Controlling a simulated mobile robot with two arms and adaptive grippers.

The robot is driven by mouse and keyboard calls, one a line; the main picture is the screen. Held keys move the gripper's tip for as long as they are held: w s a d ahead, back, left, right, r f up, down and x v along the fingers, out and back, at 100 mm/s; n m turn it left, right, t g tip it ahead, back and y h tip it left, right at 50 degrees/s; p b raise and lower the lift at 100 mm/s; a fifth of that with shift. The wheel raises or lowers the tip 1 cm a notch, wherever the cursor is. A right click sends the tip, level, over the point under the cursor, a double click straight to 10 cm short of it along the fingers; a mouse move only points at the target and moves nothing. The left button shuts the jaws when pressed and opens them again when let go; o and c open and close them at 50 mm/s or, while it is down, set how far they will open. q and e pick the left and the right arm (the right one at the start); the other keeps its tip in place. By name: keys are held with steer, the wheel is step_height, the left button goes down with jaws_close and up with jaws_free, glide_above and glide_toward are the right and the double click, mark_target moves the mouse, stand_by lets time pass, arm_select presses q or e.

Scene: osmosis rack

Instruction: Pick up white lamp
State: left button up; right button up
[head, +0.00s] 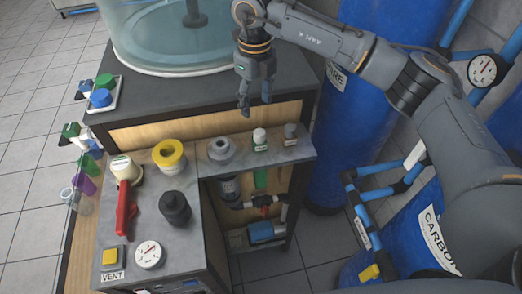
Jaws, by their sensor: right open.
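A cream-white, rounded object (126,169) stands on the grey counter at the left, beside a red handle (125,212); it looks most like the white lamp, but I cannot be sure. A pale grey, ringed round piece (221,149) sits further right on the same counter. My right gripper (256,104) is open and empty, pointing down in front of the tank bench. It is right of and apart from the cream-white object, above and behind a small white-capped bottle (260,138). My left gripper is out of view.
A clear tank (180,35) stands behind. Blue cylinders (350,130) and pipes crowd the right.

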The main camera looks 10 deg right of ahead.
mark_target(259, 132)
step_height(259, 132, down, 3)
steer(key=shift+f+p, duration=0.15)
steer(key=shift+p, duration=0.2)
steer(key=shift+s+f+p, duration=0.25)
steer(key=shift+f+p, duration=0.25)
steer(key=f, duration=0.1)
steer(key=f+p, duration=0.1)
steer(key=f, duration=0.1)
steer(key=shift+s+d+f+p, duration=0.25)
steer(key=shift+s+p, duration=0.15)
steer(key=shift+f, duration=0.45)
steer(key=shift+c, duration=0.4)
steer(key=c, duration=0.9)
